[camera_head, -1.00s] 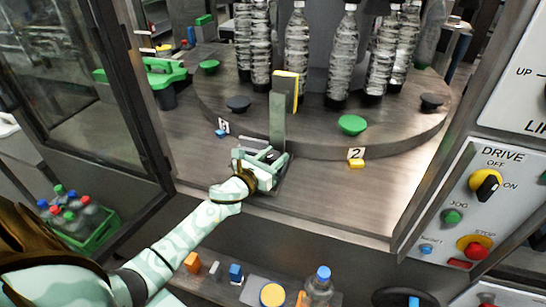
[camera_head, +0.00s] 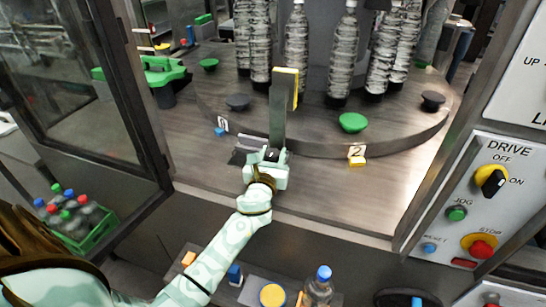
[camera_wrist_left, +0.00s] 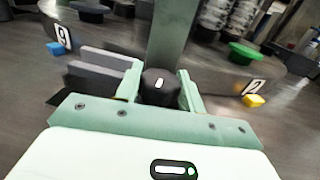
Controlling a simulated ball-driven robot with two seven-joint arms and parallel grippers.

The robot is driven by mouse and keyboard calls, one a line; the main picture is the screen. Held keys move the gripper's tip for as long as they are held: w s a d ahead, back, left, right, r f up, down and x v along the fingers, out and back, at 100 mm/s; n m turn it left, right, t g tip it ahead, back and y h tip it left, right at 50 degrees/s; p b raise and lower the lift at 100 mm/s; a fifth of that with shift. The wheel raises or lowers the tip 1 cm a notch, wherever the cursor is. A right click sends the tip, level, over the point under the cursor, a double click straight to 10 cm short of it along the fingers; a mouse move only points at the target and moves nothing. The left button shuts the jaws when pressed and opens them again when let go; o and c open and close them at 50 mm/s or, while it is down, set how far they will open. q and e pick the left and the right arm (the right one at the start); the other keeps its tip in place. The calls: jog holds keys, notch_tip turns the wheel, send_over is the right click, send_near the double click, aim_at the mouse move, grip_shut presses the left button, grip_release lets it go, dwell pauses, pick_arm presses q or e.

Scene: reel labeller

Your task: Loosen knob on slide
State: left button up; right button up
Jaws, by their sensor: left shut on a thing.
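The black knob (camera_wrist_left: 160,88) with a white mark on top sits at the foot of an upright grey-green post (camera_wrist_left: 168,35) in the left wrist view. My left gripper (camera_wrist_left: 161,92) is shut on the knob, one finger on each side. Grey slide rails (camera_wrist_left: 105,72) lie just left of it. In the head view my left gripper (camera_head: 268,160) is at the base of the post (camera_head: 277,118), which carries a yellow pad (camera_head: 289,86). The knob is mostly hidden by the gripper there. My right gripper is not in view.
A round turntable (camera_head: 320,135) with several clear bottles (camera_head: 343,60) and green and black pads stands behind. Number tags and small yellow (camera_head: 357,162) and blue blocks sit at its edge. The drive panel (camera_head: 470,205) is at right, an open glass door (camera_head: 80,90) at left.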

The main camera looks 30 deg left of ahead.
pick_arm(q)
jog(key=shift+n+g+y, duration=0.4)
jog(key=shift+n+y, duration=0.2)
jog(key=shift+y, duration=0.2)
jog(key=shift+b, duration=0.3)
jog(key=o, duration=1)
jog(key=v, duration=1.6)
jog(key=shift+d, duration=0.3)
